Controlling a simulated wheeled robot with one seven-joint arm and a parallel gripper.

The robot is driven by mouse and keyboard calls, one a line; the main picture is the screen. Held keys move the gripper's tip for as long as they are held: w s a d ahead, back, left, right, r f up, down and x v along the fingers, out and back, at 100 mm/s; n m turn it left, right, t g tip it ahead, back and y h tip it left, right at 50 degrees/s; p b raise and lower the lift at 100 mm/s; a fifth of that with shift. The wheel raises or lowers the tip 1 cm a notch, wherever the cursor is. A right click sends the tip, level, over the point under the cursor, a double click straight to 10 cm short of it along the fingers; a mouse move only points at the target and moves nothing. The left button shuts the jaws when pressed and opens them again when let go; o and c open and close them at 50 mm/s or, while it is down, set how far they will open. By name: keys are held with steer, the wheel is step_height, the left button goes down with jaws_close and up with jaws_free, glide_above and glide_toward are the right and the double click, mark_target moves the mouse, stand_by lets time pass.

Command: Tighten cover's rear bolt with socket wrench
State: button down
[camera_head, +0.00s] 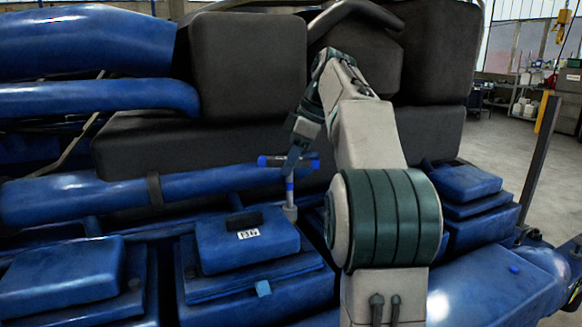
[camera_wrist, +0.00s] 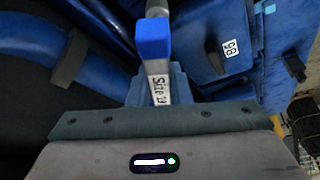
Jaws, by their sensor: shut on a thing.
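My gripper (camera_head: 298,158) is shut on the socket wrench (camera_head: 270,160), around its blue and black crossbar. The wrench's shaft points down and its grey lower end (camera_head: 290,212) is at the rear right edge of the blue cover (camera_head: 225,250), which bears a white label. In the wrist view the wrench's blue end (camera_wrist: 153,40) and a "Size 13" label show above the gripper's edge. The rear bolt is not visible; whether the socket sits on it I cannot tell.
Blue pipes (camera_head: 110,190) and large dark blocks (camera_head: 250,65) rise close behind the wrench. Other blue covers stand left (camera_head: 60,275) and right (camera_head: 465,185). A dark post (camera_head: 540,155) stands at the right, with open floor beyond.

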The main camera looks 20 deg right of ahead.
steer(key=m+t+h, duration=0.1)
steer(key=m, duration=0.2)
steer(key=m+t+h+b, duration=0.1)
steer(key=m, duration=0.3)
steer(key=shift+a, duration=0.1)
steer(key=m+h, duration=0.1)
steer(key=m, duration=0.2)
steer(key=shift+m+h, duration=0.3)
steer(key=shift+m, duration=0.1)
steer(key=m+h, duration=0.1)
steer(key=m, duration=0.2)
steer(key=shift+a+m+h, duration=0.1)
steer(key=shift+m+h, duration=0.2)
steer(key=shift+m, duration=0.1)
steer(key=m+h+p, duration=0.1)
steer(key=m, duration=0.2)
steer(key=m+g+h+p, duration=0.1)
steer(key=m, duration=0.2)
steer(key=m+p, duration=0.1)
steer(key=m, duration=0.1)
steer(key=m+g+h+p, duration=0.1)
steer(key=m, duration=0.2)
steer(key=shift+g, duration=0.3)
steer(key=shift+f+m+g+h+p, duration=0.15)
steer(key=shift+m+g+h+p, duration=0.2)
steer(key=shift+m, duration=0.65)
